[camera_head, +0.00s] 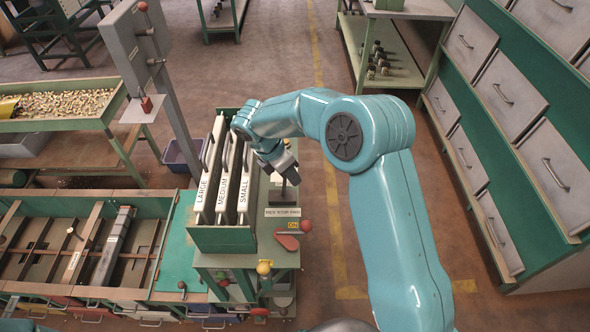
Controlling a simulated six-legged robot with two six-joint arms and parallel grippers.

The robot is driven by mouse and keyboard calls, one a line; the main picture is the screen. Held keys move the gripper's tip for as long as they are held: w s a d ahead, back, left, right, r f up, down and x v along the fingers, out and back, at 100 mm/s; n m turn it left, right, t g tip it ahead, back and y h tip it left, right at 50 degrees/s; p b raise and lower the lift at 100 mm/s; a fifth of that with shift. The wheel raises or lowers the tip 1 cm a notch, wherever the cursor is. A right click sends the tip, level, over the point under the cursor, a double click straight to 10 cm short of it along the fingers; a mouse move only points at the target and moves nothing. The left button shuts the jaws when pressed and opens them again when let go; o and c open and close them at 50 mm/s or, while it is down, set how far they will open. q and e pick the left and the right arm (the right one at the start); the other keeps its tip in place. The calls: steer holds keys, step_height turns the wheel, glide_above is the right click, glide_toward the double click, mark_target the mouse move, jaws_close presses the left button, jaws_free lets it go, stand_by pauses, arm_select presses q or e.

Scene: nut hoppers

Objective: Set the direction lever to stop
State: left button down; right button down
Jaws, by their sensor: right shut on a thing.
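The direction lever (283,188) is a dark stem on a dark base, behind a white plate marked REV STOP FWD (282,212). My right gripper (284,168) reaches down from the teal arm and is shut at the top of the lever. The gripper hides the lever's top. The stem looks near the middle of the plate, but I cannot tell its exact setting. My left gripper is not in view.
Upright panels marked LARGE, MEDIUM and SMALL (244,190) stand just left of the lever. A red knob (306,226) and a yellow knob (264,267) are in front. A drawer cabinet (500,95) stands right. Floor between is clear.

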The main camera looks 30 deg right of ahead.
steer(key=shift+w+a, duration=0.3)
steer(key=shift+a, duration=0.1)
steer(key=shift+r, duration=0.1)
steer(key=c, duration=0.8)
jaws_free()
steer(key=shift+v, duration=8.1)
